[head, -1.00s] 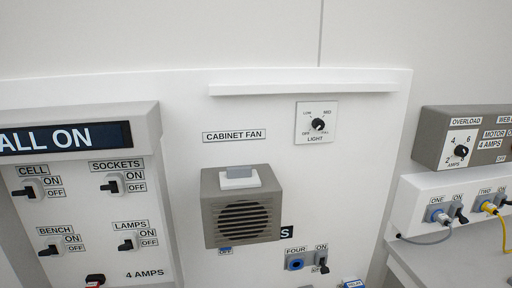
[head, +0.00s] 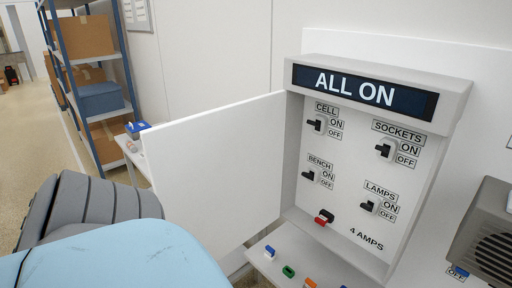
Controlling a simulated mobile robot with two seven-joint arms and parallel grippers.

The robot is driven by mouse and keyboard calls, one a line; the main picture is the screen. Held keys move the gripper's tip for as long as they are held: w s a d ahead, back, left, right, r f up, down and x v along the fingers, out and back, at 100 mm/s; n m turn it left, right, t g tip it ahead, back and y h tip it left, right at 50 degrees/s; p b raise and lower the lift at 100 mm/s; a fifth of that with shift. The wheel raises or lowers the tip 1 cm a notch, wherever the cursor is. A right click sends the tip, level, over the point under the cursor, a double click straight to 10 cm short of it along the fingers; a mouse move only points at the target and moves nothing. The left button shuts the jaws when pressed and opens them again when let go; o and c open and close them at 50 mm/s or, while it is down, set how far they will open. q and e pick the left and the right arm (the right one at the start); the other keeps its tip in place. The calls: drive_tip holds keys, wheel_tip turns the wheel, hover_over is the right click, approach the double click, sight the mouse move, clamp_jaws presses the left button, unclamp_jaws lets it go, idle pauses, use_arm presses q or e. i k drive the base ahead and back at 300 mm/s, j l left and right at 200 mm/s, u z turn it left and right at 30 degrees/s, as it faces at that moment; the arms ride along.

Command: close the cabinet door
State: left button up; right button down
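The cabinet door (head: 215,172) is a plain white panel. It stands wide open, swung out to the left of the cabinet and hinged along the cabinet's left edge. The cabinet (head: 455,85) is a grey-white box with a dark "ALL ON" display (head: 360,88). Inside it are switches labelled CELL, SOCKETS, BENCH and LAMPS, and a red and black switch (head: 324,217) beside "4 AMPS". A blue and grey part of my own body fills the lower left, in front of the door's lower left. Neither gripper shows.
A shelf rack with cardboard boxes (head: 83,36) and a blue bin (head: 100,98) stands at the back left. A ledge below the cabinet holds small coloured pieces, among them a green one (head: 288,271). A grey vented fan box (head: 490,235) is at the right edge. Floor shows at left.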

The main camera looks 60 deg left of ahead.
sight(215, 174)
drive_tip(key=k+j, duration=0.45)
drive_tip(key=j, duration=0.2)
drive_tip(key=k+j, duration=0.15)
drive_tip(key=j, duration=0.2)
drive_tip(key=k+j, duration=0.15)
drive_tip(key=j, duration=0.15)
drive_tip(key=k+j, duration=0.15)
drive_tip(key=j, duration=1.25)
drive_tip(key=i+j, duration=0.1)
drive_tip(key=j, duration=0.15)
drive_tip(key=i+j, duration=0.15)
drive_tip(key=j, duration=0.15)
drive_tip(key=i+j, duration=0.1)
drive_tip(key=j, duration=0.15)
drive_tip(key=j+z, duration=0.1)
drive_tip(key=z, duration=0.25)
drive_tip(key=j+z, duration=0.1)
drive_tip(key=z, duration=0.25)
drive_tip(key=k+j+z, duration=0.6)
drive_tip(key=k+j, duration=0.1)
drive_tip(key=k, duration=0.05)
